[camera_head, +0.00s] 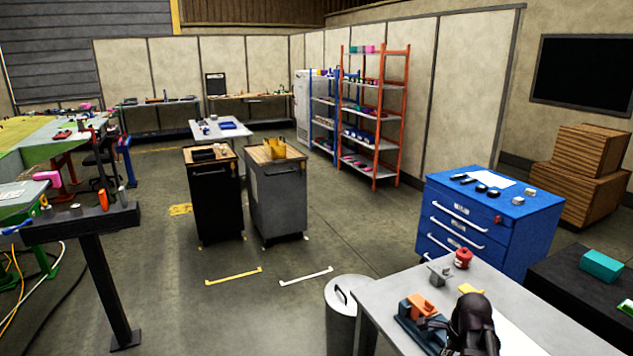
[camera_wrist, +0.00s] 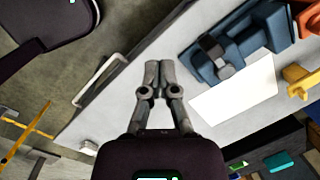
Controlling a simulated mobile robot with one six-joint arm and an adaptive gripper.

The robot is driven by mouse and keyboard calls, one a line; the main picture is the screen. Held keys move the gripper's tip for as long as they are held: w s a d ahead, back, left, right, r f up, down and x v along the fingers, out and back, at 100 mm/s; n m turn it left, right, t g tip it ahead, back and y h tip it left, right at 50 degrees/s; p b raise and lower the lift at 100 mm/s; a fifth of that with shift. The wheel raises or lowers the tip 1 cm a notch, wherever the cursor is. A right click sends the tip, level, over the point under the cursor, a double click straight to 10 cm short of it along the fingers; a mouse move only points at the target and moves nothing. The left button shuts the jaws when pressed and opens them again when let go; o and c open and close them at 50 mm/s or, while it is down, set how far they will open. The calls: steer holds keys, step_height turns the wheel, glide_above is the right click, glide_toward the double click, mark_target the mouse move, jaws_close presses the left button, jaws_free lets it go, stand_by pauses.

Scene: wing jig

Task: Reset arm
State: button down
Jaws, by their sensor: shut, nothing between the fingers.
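My gripper (camera_wrist: 159,66) shows in the wrist view with its two grey fingers together and nothing between them. It points over the edge of a light grey table (camera_wrist: 110,103), and I cannot tell its height above the table. In the head view a dark part of my arm shows at the bottom right, over the same table (camera_head: 388,292); the fingertips are hard to make out there.
A blue drawer cabinet (camera_head: 487,215) stands behind. Open floor lies left.

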steer(key=s+a+n+g+h, duration=0.1)
steer(key=s+a+n, duration=0.3)
steer(key=a+n, duration=1.2)
steer(key=n, duration=0.4)
steer(key=shift+a+f+n+g, duration=0.2)
steer(key=shift+n+g, duration=0.1)
steer(key=shift+n, duration=0.1)
